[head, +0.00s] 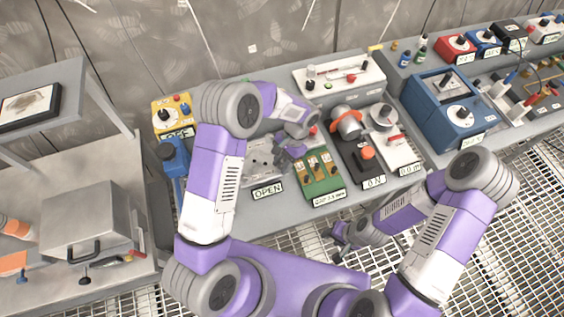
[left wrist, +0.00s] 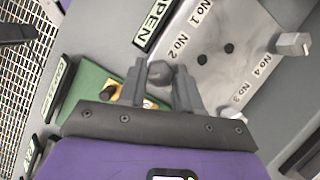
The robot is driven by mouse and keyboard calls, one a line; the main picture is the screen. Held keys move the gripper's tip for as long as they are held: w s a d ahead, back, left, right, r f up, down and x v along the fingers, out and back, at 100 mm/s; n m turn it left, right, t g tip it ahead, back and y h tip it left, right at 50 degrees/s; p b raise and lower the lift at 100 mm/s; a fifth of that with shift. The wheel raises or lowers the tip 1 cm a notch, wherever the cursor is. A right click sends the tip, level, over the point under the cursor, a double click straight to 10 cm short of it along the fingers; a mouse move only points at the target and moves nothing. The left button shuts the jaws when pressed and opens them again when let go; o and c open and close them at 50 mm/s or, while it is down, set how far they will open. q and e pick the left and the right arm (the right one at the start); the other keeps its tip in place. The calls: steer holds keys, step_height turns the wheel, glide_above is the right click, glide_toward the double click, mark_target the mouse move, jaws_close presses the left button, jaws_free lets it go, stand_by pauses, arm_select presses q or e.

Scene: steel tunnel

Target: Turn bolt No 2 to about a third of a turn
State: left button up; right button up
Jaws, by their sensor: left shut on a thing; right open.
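A light grey plate (left wrist: 218,72) with labels No 1 to No 4 lies on the bench; it also shows in the head view (head: 256,172). Bolt No 2 (left wrist: 160,71) is a grey hex head beside the No 2 label at the plate's edge. My left gripper (left wrist: 161,80) is shut on this bolt, one finger on each side. In the head view my left gripper (head: 284,153) is over the plate's right side, and the bolt is hidden there. My right gripper (head: 340,238) is open and empty, low in front of the bench.
A silver hex-headed bolt (left wrist: 292,44) stands out near the No 4 label. Two dark holes lie mid-plate. A green box (head: 320,175) with yellow parts sits close right of the plate. A black box (head: 366,165) with an orange knob stands farther right.

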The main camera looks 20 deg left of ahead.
arm_select(q)
steer(key=shift+m+t, duration=0.3)
steer(key=shift+m, duration=0.6)
steer(key=o, duration=1)
steer(key=shift+o, duration=0.2)
steer(key=v, duration=0.7)
steer(key=shift+d+r, duration=0.25)
steer(key=shift+w, duration=0.1)
